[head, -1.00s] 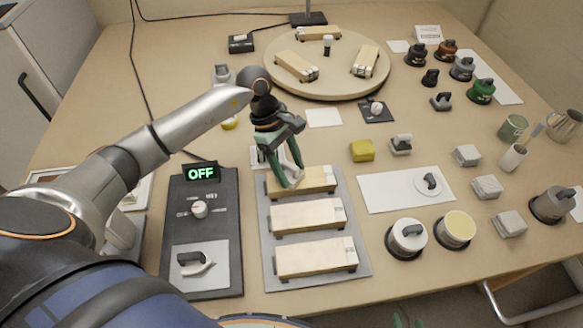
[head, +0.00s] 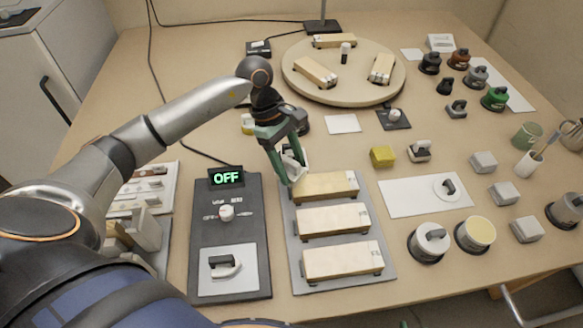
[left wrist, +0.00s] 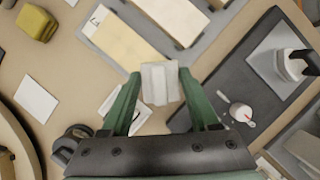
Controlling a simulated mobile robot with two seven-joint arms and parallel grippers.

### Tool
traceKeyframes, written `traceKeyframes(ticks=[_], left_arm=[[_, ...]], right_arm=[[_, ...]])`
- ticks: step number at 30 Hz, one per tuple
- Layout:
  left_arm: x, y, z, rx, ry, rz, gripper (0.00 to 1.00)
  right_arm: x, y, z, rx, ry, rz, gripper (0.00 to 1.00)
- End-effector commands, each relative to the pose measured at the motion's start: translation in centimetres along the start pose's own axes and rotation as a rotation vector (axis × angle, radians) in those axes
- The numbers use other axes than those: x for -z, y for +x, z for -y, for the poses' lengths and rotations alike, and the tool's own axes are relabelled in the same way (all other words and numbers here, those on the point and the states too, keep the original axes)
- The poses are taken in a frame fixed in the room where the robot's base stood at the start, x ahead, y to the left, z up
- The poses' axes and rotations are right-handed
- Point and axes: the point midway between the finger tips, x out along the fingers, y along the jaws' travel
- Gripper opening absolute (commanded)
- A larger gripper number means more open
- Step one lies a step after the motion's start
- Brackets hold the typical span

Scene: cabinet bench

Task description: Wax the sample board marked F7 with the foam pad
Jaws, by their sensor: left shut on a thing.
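My left gripper (head: 292,174) is shut on a pale grey-white block-like pad, which shows between its green fingers in the left wrist view (left wrist: 160,83). The gripper is at the back left end of the rearmost board (head: 325,186). Two more pale wooden boards, a middle one (head: 332,220) and a front one (head: 342,261), lie on the grey tray (head: 384,278). Three similar boards lie on the round turntable (head: 345,92). The board labels are too small to read, so I cannot tell which is F7. Only a trace of green, possibly my right gripper, shows at the bottom edge.
A dark control panel (head: 254,190) with a knob and an OFF display stands left of the tray. An open tin with pale yellow contents (head: 476,232), a lidded tin (head: 429,240), a yellow sponge (head: 382,157) and grey blocks (head: 503,193) are on the right.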

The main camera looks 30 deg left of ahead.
Motion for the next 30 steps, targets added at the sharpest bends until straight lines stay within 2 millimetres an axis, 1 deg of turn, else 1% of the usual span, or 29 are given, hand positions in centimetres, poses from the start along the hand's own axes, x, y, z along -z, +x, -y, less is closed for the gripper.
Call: traceKeyframes(ticks=[1,3,12,20,30], left_arm=[[-0.2,-0.8,0.0,-0.002,-0.001,-0.001,0.17],[-0.4,-1.4,0.0,-0.003,-0.002,-0.001,0.17],[-1.2,-3.6,0.1,-0.005,-0.009,0.000,0.17],[-1.2,-3.9,0.1,-0.005,-0.011,0.000,0.17],[-1.3,-3.8,0.1,-0.005,-0.010,0.000,0.17]], right_arm=[[0.0,-0.4,-0.2,-0.005,0.001,0.006,0.50],[-0.1,-0.7,-0.3,-0.009,0.003,0.008,0.50],[-0.2,-1.7,-0.6,-0.020,0.008,0.013,0.50],[-0.7,-1.8,-0.9,-0.029,0.014,0.017,0.50],[-0.7,-1.8,-0.8,-0.027,0.015,0.019,0.50]])
